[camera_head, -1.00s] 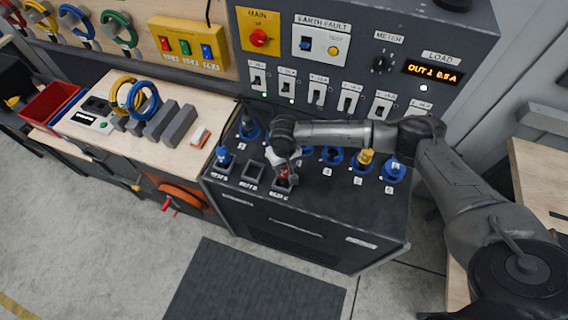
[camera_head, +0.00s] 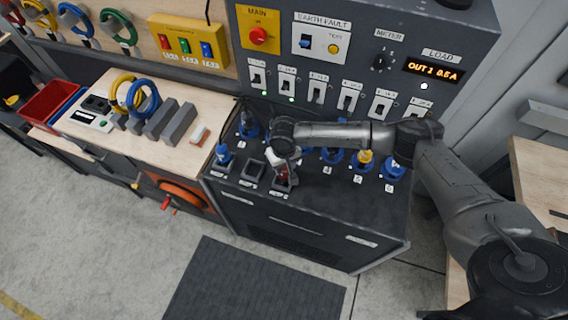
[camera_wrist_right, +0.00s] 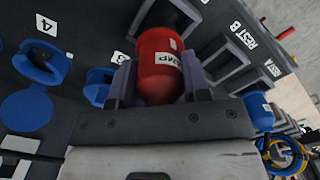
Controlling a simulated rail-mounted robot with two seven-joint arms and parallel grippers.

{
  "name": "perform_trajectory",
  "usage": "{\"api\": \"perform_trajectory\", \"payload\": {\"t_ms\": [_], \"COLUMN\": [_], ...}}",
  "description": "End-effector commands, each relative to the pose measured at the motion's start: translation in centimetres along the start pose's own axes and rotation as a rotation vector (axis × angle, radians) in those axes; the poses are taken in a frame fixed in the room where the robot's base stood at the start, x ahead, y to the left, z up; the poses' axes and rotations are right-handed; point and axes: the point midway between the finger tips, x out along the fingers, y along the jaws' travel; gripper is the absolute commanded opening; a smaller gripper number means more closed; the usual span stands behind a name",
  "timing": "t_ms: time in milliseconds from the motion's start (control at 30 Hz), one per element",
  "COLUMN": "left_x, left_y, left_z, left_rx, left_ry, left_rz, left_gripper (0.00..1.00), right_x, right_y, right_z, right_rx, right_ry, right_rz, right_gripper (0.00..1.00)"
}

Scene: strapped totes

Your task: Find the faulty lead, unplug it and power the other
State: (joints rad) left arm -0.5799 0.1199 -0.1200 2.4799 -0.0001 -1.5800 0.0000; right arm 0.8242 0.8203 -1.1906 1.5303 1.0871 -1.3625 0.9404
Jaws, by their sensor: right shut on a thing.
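My right gripper (camera_head: 283,165) is shut on the red plug (camera_wrist_right: 160,62), whose label partly shows as "MP". The plug is at the right-hand rest holder (camera_head: 284,187) on the dark bench top; how deep it sits is hidden. The REST B holder (camera_head: 252,172) beside it looks empty. A blue plug (camera_head: 223,155) stands at the REST A holder. A yellow plug (camera_head: 365,158) and a dark plug (camera_head: 248,120) stand in blue sockets behind. The load display (camera_head: 434,70) reads OUT 1 0.5A. My left gripper is not in view.
The upright panel holds a row of switches (camera_head: 318,88), the red main knob (camera_head: 259,36) and the meter knob (camera_head: 380,63). Green lights show under the two leftmost switches. A wooden side bench (camera_head: 180,155) with coiled leads and grey blocks stands left.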

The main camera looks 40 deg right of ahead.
Motion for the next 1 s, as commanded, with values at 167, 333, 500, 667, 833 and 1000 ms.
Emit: {"api": "perform_trajectory", "payload": {"t_ms": [167, 333, 500, 667, 833, 1000], "left_x": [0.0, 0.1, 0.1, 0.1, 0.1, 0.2], "left_y": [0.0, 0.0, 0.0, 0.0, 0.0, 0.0], "left_z": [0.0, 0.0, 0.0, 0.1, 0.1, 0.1], "left_rx": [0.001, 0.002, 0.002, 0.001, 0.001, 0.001], "left_ry": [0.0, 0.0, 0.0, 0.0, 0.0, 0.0], "left_rz": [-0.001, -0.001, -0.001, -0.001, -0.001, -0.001], "left_gripper": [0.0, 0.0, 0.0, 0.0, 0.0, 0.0], "right_x": [0.3, 0.5, 0.8, 1.0, 1.2, 1.5], "right_y": [0.0, 0.0, 0.0, 0.0, 0.0, -0.1], "right_z": [0.0, 0.0, 0.0, 0.0, 0.0, 0.0], "right_rx": [0.0, 0.0, 0.0, 0.0, 0.0, 0.0], "right_ry": [0.0, 0.0, 0.0, 0.0, 0.001, 0.001], "right_rz": [0.0, 0.0, 0.0, 0.0, -0.001, -0.001], "right_gripper": [0.15, 0.15, 0.15, 0.15, 0.15, 0.15]}}
